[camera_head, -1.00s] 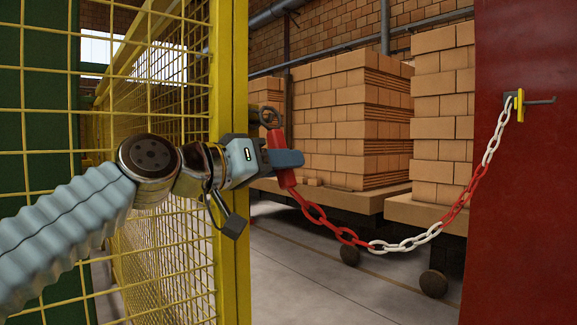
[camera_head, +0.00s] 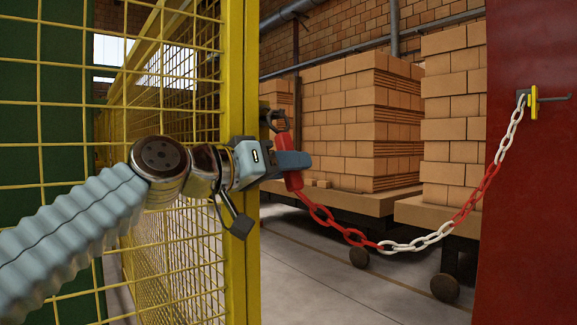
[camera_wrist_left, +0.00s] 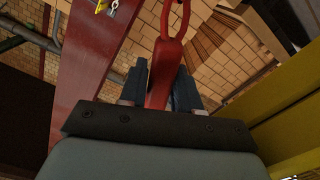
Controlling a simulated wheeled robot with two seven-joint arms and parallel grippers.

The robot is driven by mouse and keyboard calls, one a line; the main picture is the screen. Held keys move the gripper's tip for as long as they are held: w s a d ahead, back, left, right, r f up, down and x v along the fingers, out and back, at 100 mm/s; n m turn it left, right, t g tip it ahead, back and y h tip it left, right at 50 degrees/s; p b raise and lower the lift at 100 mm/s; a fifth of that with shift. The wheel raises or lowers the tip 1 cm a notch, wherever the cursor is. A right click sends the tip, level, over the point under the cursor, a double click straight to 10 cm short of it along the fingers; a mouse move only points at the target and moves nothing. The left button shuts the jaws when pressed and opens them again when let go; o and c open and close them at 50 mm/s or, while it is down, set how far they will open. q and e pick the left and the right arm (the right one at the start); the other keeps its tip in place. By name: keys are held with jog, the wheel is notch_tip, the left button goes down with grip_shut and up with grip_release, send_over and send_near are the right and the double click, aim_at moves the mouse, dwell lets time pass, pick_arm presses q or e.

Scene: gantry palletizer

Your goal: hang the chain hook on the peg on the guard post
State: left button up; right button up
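My left gripper (camera_head: 292,163) is shut on the red handle of the chain hook (camera_head: 291,172). The dark hook part (camera_head: 278,120) points upward above the fingers, just right of the yellow guard post (camera_head: 240,90) in the picture. I cannot tell whether it touches anything. The left wrist view shows the red handle (camera_wrist_left: 163,75) between both fingers. A red and white chain (camera_head: 352,236) sags from the handle to a yellow bracket (camera_head: 533,101) on the red column. A grey rod (camera_head: 557,98) sticks out there. No peg on the yellow post shows clearly. My right gripper is out of view.
Yellow mesh fencing (camera_head: 170,250) stands behind and beside my left arm. Brick stacks (camera_head: 350,130) on carts stand behind the chain. The red column (camera_head: 520,220) closes off the right side. Floor shows below the chain.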

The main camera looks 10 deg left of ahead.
pick_arm(q)
jog(key=o, duration=0.4)
